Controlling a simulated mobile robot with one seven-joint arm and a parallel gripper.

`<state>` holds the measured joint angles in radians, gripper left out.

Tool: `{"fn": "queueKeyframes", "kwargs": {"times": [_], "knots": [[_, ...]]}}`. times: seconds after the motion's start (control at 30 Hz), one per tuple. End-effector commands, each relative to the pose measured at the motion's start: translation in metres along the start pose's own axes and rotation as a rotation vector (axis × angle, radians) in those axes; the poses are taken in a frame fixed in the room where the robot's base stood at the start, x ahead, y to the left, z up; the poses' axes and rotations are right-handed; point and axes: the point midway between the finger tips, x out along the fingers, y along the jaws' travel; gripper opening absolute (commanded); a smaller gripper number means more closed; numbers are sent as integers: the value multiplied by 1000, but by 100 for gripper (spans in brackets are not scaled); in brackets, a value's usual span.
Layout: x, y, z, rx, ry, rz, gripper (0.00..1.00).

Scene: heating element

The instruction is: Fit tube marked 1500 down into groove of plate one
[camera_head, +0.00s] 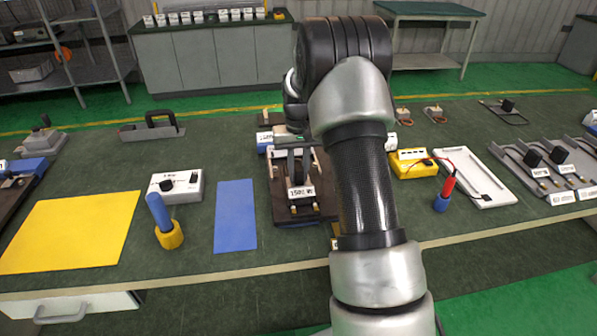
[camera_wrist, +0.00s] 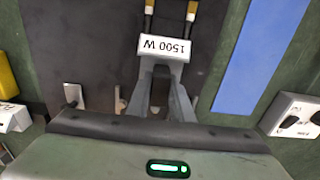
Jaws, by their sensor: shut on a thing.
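The tube marked 1500 W shows its white label (camera_head: 301,192) in the head view, with brass-coloured ends below it. In the wrist view the label (camera_wrist: 167,48) appears upside down, with two dark legs and brass ends at the top edge. My gripper (camera_wrist: 162,82) is shut on the tube just behind the label.
A blue mat (camera_head: 235,215) and a white box (camera_head: 177,187) lie left of the plate. A blue-and-yellow handled tool (camera_head: 166,222) stands near a yellow mat (camera_head: 70,232). A yellow meter (camera_head: 412,164) and white tray (camera_head: 475,178) are on the right.

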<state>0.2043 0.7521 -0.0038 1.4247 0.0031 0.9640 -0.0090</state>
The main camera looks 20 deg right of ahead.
Motion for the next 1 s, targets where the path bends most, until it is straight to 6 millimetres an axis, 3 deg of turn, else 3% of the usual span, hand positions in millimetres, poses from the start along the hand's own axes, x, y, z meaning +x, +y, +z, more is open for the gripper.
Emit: {"fn": "queueKeyframes", "kwargs": {"times": [0.03,0.13,0.5,1.0], "knots": [[1,0,0,0,-1,0,25],[1,0,0,0,-1,0,39],[-6,0,0,0,1,0,39],[-102,0,0,0,2,0,39]]}}
